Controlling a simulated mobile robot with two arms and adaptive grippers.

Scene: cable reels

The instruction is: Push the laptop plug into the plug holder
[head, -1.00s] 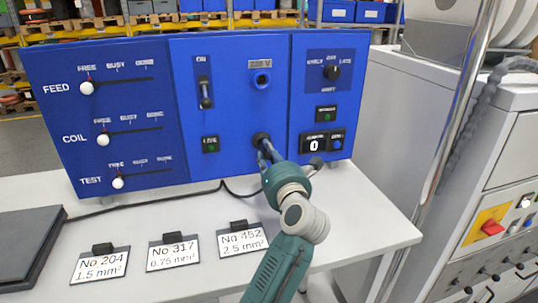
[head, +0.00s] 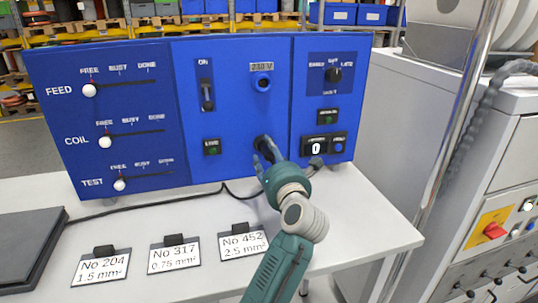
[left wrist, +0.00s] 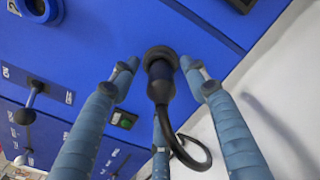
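The laptop plug (left wrist: 160,82) is black, with its cable looping down from its rear end. In the left wrist view its front end is at the dark round plug holder (left wrist: 160,53) on the blue panel, with no gap visible; how deep it sits I cannot tell. In the head view the plug holder (head: 262,141) is low on the middle panel, partly behind the fingers. My left gripper (head: 264,151) is open around the plug; in the left wrist view its fingers (left wrist: 160,66) are spread, with gaps beside the plug. My right gripper is out of view.
A blue socket (head: 263,82) is above the holder. Sliders (head: 89,90), a lever (head: 207,98) and a knob (head: 334,74) stick out of the panel. Label cards (head: 174,255) and a closed laptop (head: 30,240) lie on the white table (head: 360,215).

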